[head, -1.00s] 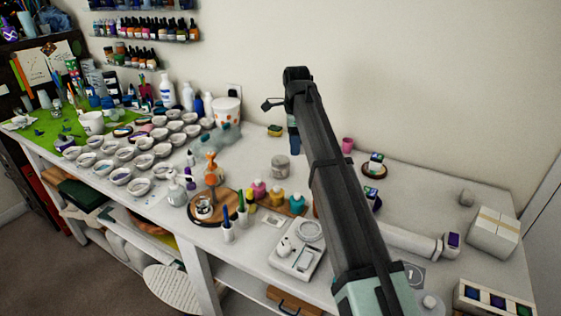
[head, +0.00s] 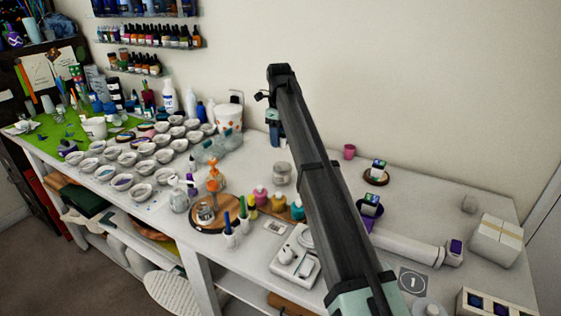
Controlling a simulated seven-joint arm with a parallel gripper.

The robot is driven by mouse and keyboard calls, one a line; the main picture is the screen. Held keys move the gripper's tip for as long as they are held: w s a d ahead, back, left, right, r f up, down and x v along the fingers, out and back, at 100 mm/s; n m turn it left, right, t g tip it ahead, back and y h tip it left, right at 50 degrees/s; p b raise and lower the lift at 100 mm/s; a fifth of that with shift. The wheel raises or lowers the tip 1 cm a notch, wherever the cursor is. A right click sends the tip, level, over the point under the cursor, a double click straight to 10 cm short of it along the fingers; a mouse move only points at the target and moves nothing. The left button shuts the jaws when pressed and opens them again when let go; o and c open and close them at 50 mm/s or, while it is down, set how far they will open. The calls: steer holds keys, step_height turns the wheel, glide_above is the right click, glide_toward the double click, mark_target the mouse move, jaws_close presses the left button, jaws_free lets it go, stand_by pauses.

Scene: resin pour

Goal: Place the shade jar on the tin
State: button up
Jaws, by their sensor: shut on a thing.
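My gripper (head: 275,135) hangs at the far end of my arm, above the back of the white table near the wall. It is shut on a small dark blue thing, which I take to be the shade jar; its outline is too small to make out. A greyish round container (head: 281,173) stands on the table below and in front of the gripper, apart from it. I cannot tell whether that is the tin. A small square jar (head: 379,165) sits on a round brown base at the right, and a similar jar (head: 371,199) sits on a dark round base nearer.
Several white bowls (head: 143,167) fill the table's left. Bright bottles (head: 278,203), an orange-topped figure (head: 213,178) and a wooden board (head: 190,222) stand at the middle front. A pink cup (head: 349,151) and a white box (head: 495,240) stand right. My arm hides part of the table.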

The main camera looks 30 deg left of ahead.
mark_target(280, 166)
steer(key=shift+f, duration=4.2)
steer(key=shift+f, duration=0.1)
steer(key=o, duration=1.1)
step_height(280, 166, up, 12)
steer(key=shift+r, duration=0.15)
